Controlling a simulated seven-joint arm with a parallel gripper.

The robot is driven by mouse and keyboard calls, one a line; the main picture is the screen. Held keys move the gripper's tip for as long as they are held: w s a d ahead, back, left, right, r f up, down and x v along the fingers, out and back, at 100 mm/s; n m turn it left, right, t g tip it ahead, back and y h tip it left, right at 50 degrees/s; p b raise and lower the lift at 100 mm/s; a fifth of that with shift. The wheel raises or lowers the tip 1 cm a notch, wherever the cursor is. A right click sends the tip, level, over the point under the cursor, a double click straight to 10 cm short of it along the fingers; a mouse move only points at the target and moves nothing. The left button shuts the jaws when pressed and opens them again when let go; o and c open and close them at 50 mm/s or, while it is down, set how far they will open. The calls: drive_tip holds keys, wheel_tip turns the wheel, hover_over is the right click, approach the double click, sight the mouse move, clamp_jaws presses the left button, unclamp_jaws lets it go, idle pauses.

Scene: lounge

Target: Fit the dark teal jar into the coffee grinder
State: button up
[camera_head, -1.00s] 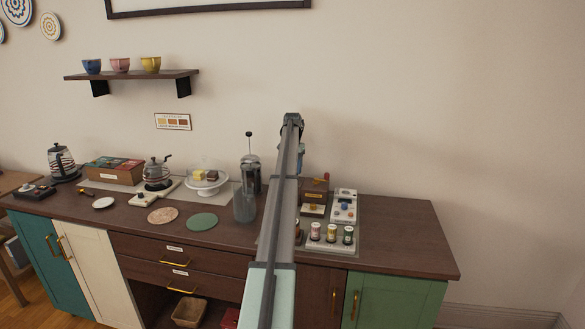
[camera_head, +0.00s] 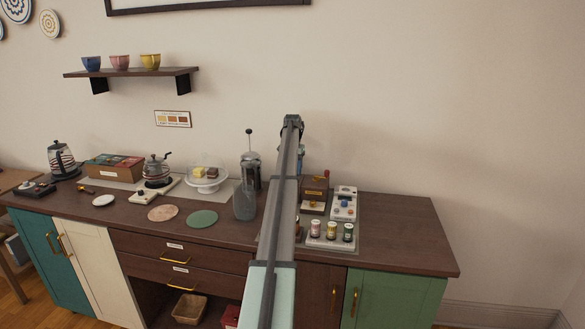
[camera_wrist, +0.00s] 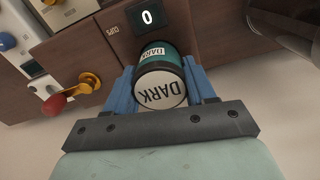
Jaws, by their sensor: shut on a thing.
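The dark teal jar (camera_wrist: 160,80) shows in the wrist view with its pale round end, marked DARK, toward the camera. My gripper (camera_wrist: 159,72) is shut on it, a blue finger on each side. The brown coffee grinder (camera_wrist: 100,62) lies beyond the jar, with a dark display reading 0 and a brass crank with a red knob. I cannot tell whether the jar touches the grinder. In the head view the grinder (camera_head: 315,187) stands on the counter right of my arm; the arm largely hides the jar there.
Several small jars (camera_head: 331,232) stand in a pale tray in front of the grinder. A white device (camera_head: 344,203) stands close on its right. A glass container (camera_head: 244,206) and a French press (camera_head: 250,172) are left of my arm. The counter's right end (camera_head: 410,245) is clear.

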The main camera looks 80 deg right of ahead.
drive_tip(key=shift+f, duration=0.25)
drive_tip(key=o, duration=1.2)
drive_tip(key=shift+r, duration=0.1)
drive_tip(key=shift+r, duration=3.65)
